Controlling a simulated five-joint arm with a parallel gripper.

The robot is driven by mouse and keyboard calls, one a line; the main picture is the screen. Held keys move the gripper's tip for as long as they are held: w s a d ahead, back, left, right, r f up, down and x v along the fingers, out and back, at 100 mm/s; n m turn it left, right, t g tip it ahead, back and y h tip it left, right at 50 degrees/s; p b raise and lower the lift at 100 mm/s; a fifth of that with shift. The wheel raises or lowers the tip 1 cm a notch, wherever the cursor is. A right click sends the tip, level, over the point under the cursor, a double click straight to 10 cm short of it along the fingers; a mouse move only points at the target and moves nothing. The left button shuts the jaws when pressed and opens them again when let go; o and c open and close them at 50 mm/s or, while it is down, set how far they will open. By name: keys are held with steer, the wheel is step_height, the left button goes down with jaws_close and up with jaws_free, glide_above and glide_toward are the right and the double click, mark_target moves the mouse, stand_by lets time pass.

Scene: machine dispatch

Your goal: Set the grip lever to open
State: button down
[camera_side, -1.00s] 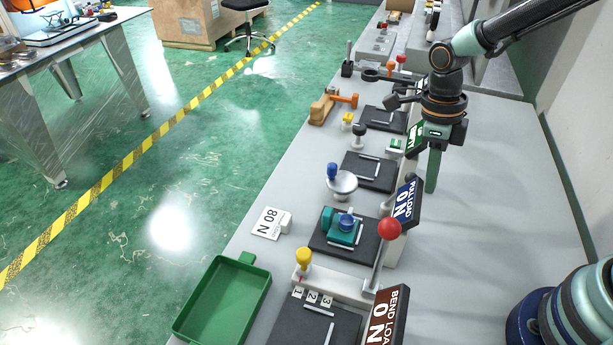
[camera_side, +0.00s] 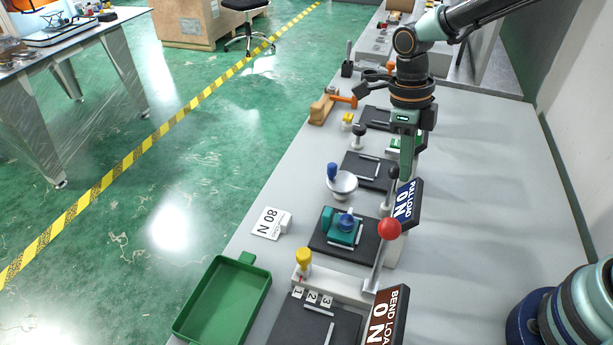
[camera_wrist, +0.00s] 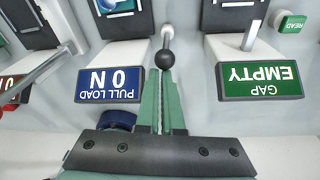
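A short lever with a black ball knob (camera_wrist: 164,59) stands between the pull load and gap displays in the wrist view. Its knob (camera_side: 393,173) also shows in the side view. I take it for the grip lever; no label on it is readable. My gripper (camera_wrist: 163,78) points down with its green fingers close together, with only a thin slit between them. The tips are right at the knob in the wrist view; I cannot tell if they touch. My gripper (camera_side: 405,178) is just right of the knob in the side view.
The blue PULL LOAD display (camera_wrist: 108,85) and green GAP EMPTY display (camera_wrist: 260,81) flank the lever. A red-knobbed lever (camera_side: 389,229) and BEND LOAD display (camera_side: 383,318) stand nearer. A green tray (camera_side: 222,300) lies at the front left.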

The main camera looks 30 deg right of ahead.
steer(key=shift+w+a, duration=0.2)
steer(key=shift+w, duration=0.15)
steer(key=shift+s+r, duration=0.1)
step_height(320, 180, up, 10)
steer(key=n, duration=0.1)
steer(key=s+d+r+n+t, duration=0.1)
steer(key=s+d+n+t, duration=0.2)
steer(key=n, duration=1.1)
steer(key=s+d+r+n+t, duration=0.2)
steer(key=s+d+n+t, duration=0.2)
steer(key=n, duration=1)
steer(key=shift+d+t, duration=0.3)
steer(key=shift+d, duration=0.8)
